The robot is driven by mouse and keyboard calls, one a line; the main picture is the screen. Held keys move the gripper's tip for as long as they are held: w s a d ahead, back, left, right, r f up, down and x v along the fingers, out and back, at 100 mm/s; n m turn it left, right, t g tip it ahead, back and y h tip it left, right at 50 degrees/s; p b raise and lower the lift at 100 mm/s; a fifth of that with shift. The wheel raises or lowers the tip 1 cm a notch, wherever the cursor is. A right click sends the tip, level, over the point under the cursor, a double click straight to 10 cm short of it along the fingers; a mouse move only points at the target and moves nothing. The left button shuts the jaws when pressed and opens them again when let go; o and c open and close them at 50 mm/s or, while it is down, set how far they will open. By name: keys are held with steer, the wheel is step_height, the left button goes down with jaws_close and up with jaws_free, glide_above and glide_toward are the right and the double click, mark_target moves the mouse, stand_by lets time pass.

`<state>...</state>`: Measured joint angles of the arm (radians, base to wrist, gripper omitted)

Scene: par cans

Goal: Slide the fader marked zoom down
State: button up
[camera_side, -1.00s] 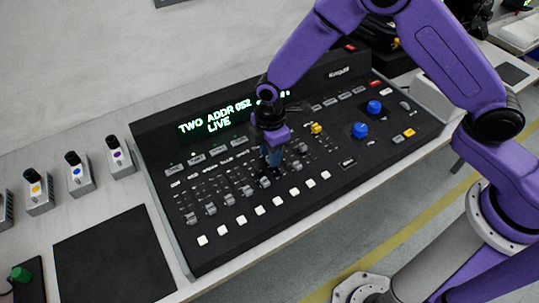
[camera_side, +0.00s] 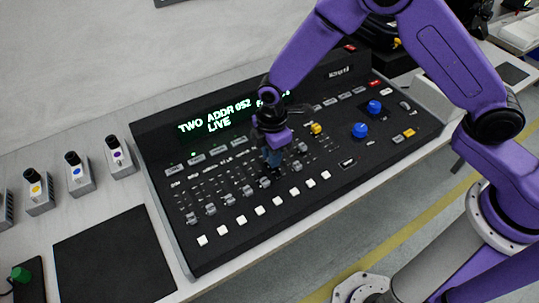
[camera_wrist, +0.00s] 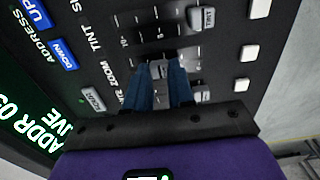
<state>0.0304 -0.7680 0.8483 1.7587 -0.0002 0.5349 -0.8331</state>
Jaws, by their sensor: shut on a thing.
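The black console (camera_side: 170,135) lies on the table with a row of vertical faders. In the wrist view, a grey fader cap (camera_wrist: 158,68) sits between the two blue fingers of my gripper (camera_wrist: 157,70), in line with the printed ZOOM label (camera_wrist: 104,70). The fingers are shut on this cap. In the side view my gripper (camera_side: 272,158) is low over the fader area, and its fingers largely hide the cap. A neighbouring fader cap, lettered TINT (camera_wrist: 203,18), is clear of the fingers in the wrist view.
Other grey fader caps (camera_side: 228,199) stand left of my gripper, with white buttons (camera_side: 261,211) along the front. A yellow knob (camera_side: 316,128) and blue knobs (camera_side: 360,130) stand to the right. A lit green display (camera_side: 218,120) is behind. A dark mat (camera_side: 115,255) lies left.

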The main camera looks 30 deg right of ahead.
mark_target(281, 176)
steer(key=shift+s, duration=2.3)
steer(key=o, duration=0.4)
steer(key=shift+c, duration=0.2)
steer(key=shift+r, duration=3)
